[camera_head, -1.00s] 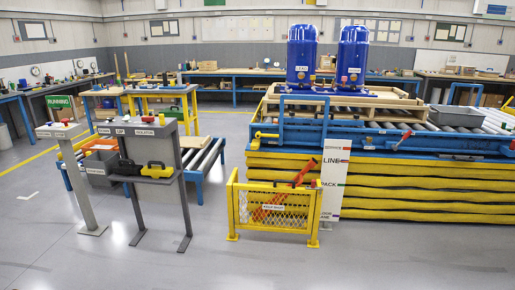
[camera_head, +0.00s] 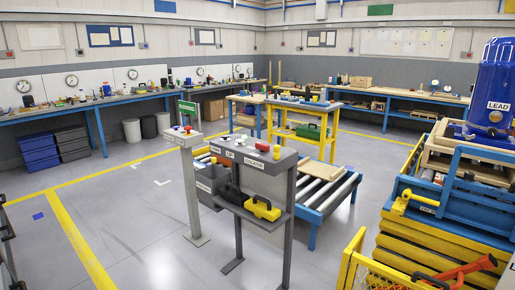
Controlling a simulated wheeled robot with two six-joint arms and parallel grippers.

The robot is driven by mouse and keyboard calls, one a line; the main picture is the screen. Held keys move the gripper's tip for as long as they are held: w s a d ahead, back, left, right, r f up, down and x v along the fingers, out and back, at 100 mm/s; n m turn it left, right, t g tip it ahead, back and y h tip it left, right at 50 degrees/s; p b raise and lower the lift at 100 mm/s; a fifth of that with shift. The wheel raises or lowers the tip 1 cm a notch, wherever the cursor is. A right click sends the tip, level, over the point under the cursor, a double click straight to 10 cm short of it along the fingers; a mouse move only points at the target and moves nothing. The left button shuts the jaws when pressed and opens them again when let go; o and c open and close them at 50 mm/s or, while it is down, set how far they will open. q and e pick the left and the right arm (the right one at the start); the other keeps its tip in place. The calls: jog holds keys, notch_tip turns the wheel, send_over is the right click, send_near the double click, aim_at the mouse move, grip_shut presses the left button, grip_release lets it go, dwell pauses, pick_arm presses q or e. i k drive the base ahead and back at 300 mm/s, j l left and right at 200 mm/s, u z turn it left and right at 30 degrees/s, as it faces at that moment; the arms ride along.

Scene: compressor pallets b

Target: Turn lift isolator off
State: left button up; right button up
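A grey control stand (camera_head: 262,172) is left of centre, with a sloped top and small labels along its front edge. The label on its right part (camera_head: 253,162) is too small to read for sure now. A red control (camera_head: 263,147) and a yellow piece (camera_head: 277,152) sit above that label at the right end of the top. I cannot tell which way the red control is set. Neither of my grippers shows in the view.
A yellow-and-black item (camera_head: 262,208) lies on the stand's lower shelf. A thinner post (camera_head: 191,185) with a green sign stands to its left. A roller conveyor (camera_head: 325,198) is behind. A yellow fence (camera_head: 352,262) and the blue lift frame (camera_head: 470,200) are at right.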

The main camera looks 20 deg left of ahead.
aim_at(263, 147)
jog(key=i+j+u, duration=0.1)
jog(key=i+j, duration=0.6)
jog(key=i, duration=0.35)
jog(key=j, duration=0.4)
jog(key=k+u, duration=0.05)
